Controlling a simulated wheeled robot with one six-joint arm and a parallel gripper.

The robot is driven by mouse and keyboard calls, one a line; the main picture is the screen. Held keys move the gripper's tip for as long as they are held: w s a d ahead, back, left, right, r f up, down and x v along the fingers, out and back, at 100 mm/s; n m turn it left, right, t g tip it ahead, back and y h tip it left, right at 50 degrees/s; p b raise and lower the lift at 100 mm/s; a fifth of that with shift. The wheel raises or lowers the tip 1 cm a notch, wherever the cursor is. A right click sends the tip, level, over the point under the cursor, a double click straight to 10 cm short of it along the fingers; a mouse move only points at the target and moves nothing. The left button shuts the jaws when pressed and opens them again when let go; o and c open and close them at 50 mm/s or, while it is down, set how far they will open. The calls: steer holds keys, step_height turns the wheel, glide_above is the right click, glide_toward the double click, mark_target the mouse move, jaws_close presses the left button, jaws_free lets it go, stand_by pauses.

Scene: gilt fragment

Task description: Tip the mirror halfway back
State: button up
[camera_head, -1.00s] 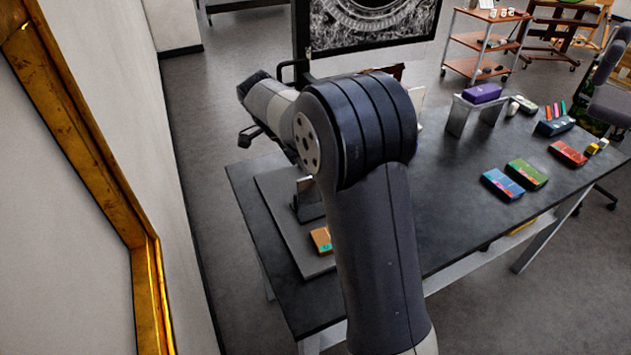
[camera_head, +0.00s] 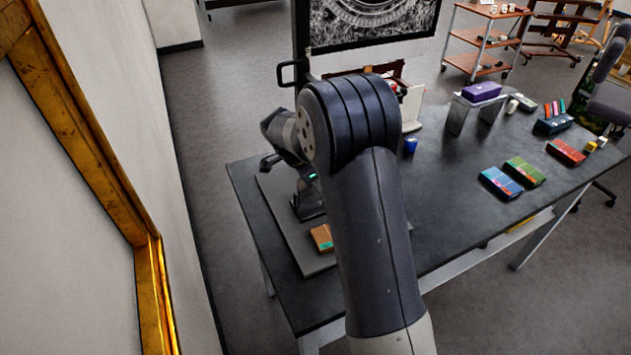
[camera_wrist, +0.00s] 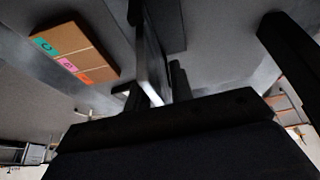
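A small dark stand-up panel, which I take to be the mirror (camera_head: 309,206), stands on the grey board on the table. My arm's end hides its upper part in the head view. In the wrist view the mirror (camera_wrist: 152,58) shows almost edge-on as a thin plate with a pale edge. My gripper (camera_wrist: 156,90) is at this plate, with a dark finger on each side of its edge. Slim gaps seem to show between fingers and plate, so it looks open. Contact cannot be made out. The mirror's exact tilt is hard to read.
A brown box (camera_head: 321,238) with coloured labels lies on the board (camera_head: 287,232) near the mirror; the wrist view shows it too (camera_wrist: 75,53). A blue cup (camera_head: 410,145) and coloured boxes (camera_head: 501,182) are farther right. A gilt frame (camera_head: 85,130) hangs on the left wall.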

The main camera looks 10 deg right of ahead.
jaws_close()
steer(key=shift+w+r+p, duration=0.1)
steer(key=shift+p, duration=0.2)
steer(key=g+p, duration=0.2)
steer(key=shift+w+a+n+g+h, duration=0.1)
steer(key=shift+w+n+g+h, duration=0.2)
steer(key=shift+g+h, duration=0.1)
steer(key=g, duration=0.1)
steer(key=g+p, duration=0.1)
steer(key=g, duration=0.1)
steer(key=shift+w+f+n+h+p, duration=0.3)
steer(key=shift+p, duration=0.05)
steer(key=shift+w+a+f+n+g+h, duration=0.15)
steer(key=shift+n+g+h, duration=0.2)
steer(key=shift+g, duration=0.55)
steer(key=shift+o, duration=1)
jaws_free()
